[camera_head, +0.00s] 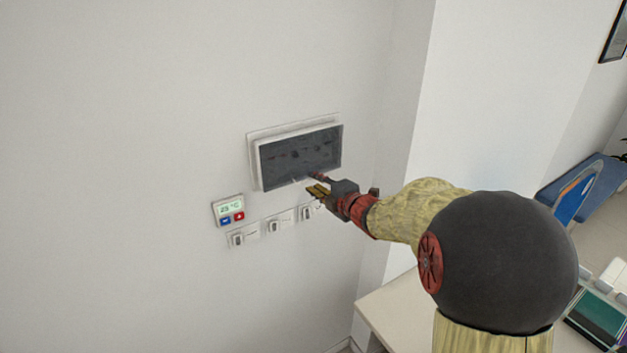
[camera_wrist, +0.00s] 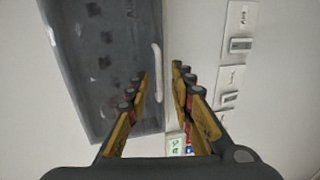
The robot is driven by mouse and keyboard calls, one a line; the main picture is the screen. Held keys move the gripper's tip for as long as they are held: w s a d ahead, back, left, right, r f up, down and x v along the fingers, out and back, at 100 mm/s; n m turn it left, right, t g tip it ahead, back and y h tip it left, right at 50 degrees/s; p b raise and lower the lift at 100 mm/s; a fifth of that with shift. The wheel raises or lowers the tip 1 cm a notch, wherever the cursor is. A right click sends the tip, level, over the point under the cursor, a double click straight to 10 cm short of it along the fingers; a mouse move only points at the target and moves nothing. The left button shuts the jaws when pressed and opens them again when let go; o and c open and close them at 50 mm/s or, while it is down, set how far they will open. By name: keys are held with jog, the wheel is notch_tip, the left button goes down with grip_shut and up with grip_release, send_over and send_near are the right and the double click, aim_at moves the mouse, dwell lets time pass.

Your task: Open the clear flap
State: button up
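The clear flap (camera_head: 302,152) is a dark, see-through cover on a white wall box (camera_head: 253,165). It looks shut, with blurred shapes behind it. In the wrist view the flap (camera_wrist: 95,60) fills the upper left, and its pale handle (camera_wrist: 157,75) runs along its edge. My gripper (camera_head: 314,186) is at the lower edge of the flap in the head view. In the wrist view my gripper (camera_wrist: 163,72) is open, with the handle just ahead of and between its fingertips. I cannot tell whether a finger touches it.
A thermostat (camera_head: 229,210) with blue and red buttons is on the wall at lower left. Several wall switches (camera_head: 274,226) sit in a row below the box. A white desk (camera_head: 390,312) stands at lower right. The wall left of the box is clear.

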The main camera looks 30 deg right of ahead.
jog(key=shift+x, duration=0.85)
jog(key=shift+r, duration=0.1)
jog(key=shift+c, duration=1.4)
grip_shut()
